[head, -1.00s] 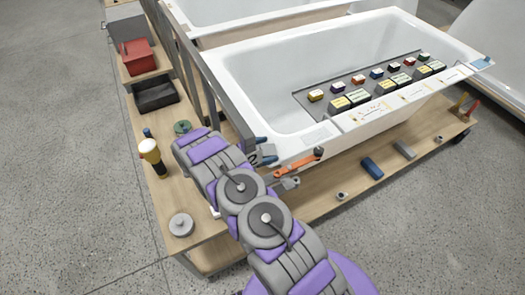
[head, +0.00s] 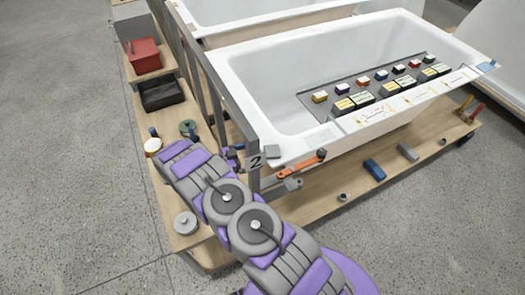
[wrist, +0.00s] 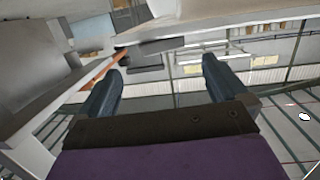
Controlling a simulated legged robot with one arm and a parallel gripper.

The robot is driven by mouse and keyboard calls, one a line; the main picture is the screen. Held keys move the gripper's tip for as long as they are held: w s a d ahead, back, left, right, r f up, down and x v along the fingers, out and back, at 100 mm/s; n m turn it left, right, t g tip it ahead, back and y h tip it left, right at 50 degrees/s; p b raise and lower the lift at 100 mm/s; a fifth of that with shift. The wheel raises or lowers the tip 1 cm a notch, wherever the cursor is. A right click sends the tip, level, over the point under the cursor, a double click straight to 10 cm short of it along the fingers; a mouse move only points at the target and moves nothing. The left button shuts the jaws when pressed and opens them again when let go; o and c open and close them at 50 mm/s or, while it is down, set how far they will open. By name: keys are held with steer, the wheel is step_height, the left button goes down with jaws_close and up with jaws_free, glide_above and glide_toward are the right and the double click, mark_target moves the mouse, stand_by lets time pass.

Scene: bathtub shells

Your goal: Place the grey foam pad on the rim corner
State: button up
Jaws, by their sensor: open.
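In the wrist view a thin grey slab (wrist: 162,46), which looks like the pad, shows ahead of the fingers by the white rim. My gripper (head: 234,156) is left of the corner, partly hidden by the grey post. In the wrist view my gripper (wrist: 158,80) has its two dark blue fingers wide apart, with nothing between them. The pad is apart from the fingers.
An orange-handled tool (head: 302,165) is just below the rim. Blue (head: 374,169) and grey (head: 408,152) blocks lie on the wooden shelf. A red box (head: 143,55) and black tray (head: 162,93) stand at left.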

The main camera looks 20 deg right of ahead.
steer(key=shift+w+a+r+p, duration=0.1)
steer(key=shift+a+r+p, duration=0.1)
steer(key=shift+a, duration=0.8)
steer(key=shift+a+r+p, duration=0.1)
steer(key=shift+a+r, duration=0.05)
steer(key=shift+a, duration=0.8)
